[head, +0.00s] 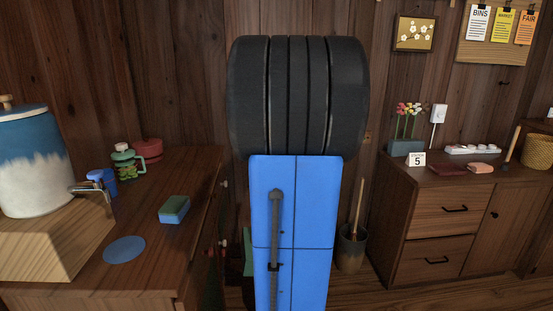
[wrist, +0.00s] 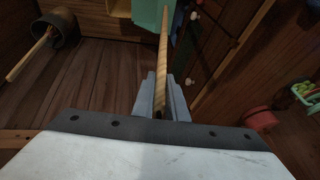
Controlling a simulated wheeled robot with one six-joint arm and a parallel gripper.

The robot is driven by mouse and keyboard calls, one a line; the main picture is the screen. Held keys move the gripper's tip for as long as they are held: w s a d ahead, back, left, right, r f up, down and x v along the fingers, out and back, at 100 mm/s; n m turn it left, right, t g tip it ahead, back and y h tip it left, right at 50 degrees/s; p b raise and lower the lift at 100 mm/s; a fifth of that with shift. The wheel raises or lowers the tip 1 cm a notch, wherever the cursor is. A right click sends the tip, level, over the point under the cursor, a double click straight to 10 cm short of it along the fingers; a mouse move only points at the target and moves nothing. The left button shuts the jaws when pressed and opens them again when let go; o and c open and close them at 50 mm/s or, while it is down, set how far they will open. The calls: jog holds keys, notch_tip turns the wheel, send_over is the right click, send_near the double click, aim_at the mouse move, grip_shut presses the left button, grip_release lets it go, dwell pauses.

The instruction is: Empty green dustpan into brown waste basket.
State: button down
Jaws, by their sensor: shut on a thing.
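My gripper (wrist: 161,78) is shut on the pale wooden handle (wrist: 162,60) of the green dustpan (wrist: 148,13). The handle runs away from the fingers to the pan at the top edge of the wrist view. The pan is cut off there, so its contents cannot be seen. In the head view a sliver of green (head: 247,254) shows low, just left of my blue arm, which hides the gripper. The brown waste basket (head: 351,250) stands on the floor right of my arm, a wooden stick upright in it. A dark round container with a stick (wrist: 67,26) at upper left in the wrist view looks like it.
A wooden desk (head: 150,225) at left holds a dispenser (head: 33,165), a sponge (head: 174,209) and mugs. A wooden cabinet (head: 440,215) stands right of the basket. Bare wooden floor (wrist: 110,80) lies between the gripper and the basket.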

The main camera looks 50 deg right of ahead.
jog(key=w+a+r+g+h, duration=0.1)
jog(key=w+a, duration=0.5)
jog(key=shift+w+a+h, duration=0.2)
jog(key=shift+a+h, duration=0.1)
jog(key=shift+a, duration=0.05)
jog(key=shift+g, duration=0.3)
jog(key=shift+s+d, duration=0.1)
dwell(0.6)
jog(key=s+d+f+t+y, duration=0.1)
jog(key=s+d, duration=0.6)
jog(key=shift+t+y, duration=0.3)
jog(key=shift+y, duration=0.1)
dwell(0.4)
jog(key=shift+d, duration=0.1)
jog(key=shift+w, duration=0.15)
jog(key=shift+w+a+r+g+h, duration=0.55)
jog(key=shift+w+a+g+h, duration=0.25)
jog(key=shift+w+a, duration=2.8)
jog(key=s+d+f+t+y, duration=0.2)
jog(key=s+d+t, duration=0.1)
jog(key=s+d, duration=1)
jog(key=shift+s+d+y, duration=0.15)
jog(key=shift+d+y, duration=0.1)
jog(key=shift+y, duration=0.15)
jog(key=shift+f, duration=0.1)
